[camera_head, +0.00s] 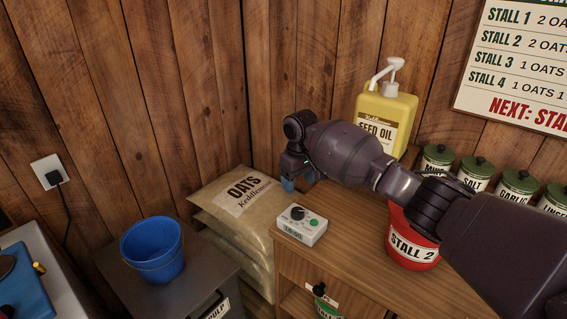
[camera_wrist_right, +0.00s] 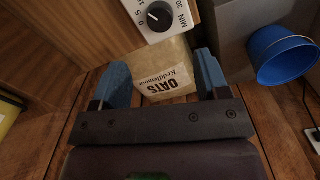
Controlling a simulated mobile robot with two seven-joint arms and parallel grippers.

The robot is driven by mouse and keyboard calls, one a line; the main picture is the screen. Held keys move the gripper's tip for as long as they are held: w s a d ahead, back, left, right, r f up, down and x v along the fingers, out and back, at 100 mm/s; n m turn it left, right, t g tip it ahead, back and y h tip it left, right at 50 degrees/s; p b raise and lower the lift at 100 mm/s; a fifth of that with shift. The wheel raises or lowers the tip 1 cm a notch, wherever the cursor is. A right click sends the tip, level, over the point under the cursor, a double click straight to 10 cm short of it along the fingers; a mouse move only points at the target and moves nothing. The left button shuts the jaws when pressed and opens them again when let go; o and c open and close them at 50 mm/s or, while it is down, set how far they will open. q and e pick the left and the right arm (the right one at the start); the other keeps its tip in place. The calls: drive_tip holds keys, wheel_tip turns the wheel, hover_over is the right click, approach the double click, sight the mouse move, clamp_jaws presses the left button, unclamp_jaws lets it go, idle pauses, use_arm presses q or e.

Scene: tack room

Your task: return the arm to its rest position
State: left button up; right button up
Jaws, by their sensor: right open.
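My right arm reaches in from the right in the head view, over the wooden cabinet. My right gripper (camera_head: 290,183) is above the cabinet's back left part, beside the white timer box (camera_head: 302,226). In the right wrist view its two blue fingers (camera_wrist_right: 168,80) are spread apart with nothing held between them. The timer box (camera_wrist_right: 168,15), with a black dial, shows beyond the fingertips there, apart from them. My left gripper is in neither view.
On the cabinet (camera_head: 345,262) stand a yellow seed oil pump bottle (camera_head: 386,106), a red STALL 2 bucket (camera_head: 408,250), partly behind my arm, and several green-lidded canisters (camera_head: 474,172). Oats sacks (camera_head: 233,203) are stacked left of it. A blue bucket (camera_head: 153,250) stands on a grey bin.

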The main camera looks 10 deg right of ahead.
drive_tip(key=w+a+r+n+t+y, duration=0.3)
drive_tip(key=w+a+r+t+y, duration=0.25)
drive_tip(key=a+t, duration=0.45)
drive_tip(key=s+d+f+m+h, duration=0.2)
drive_tip(key=s+d+f, duration=0.4)
drive_tip(key=s, duration=0.8)
drive_tip(key=s+d+f+m+t+h, duration=0.1)
drive_tip(key=s+d+f, duration=0.4)
drive_tip(key=s+f, duration=0.6)
drive_tip(key=s+d+f+m+h, duration=0.2)
drive_tip(key=s+d+f, duration=0.4)
drive_tip(key=s, duration=1.1)
wheel_tip(320, 180, down, 2)
drive_tip(key=shift+s+d+f+m+t+h, duration=0.3)
drive_tip(key=shift+s+m+t+h, duration=0.1)
drive_tip(key=shift+m, duration=0.4)
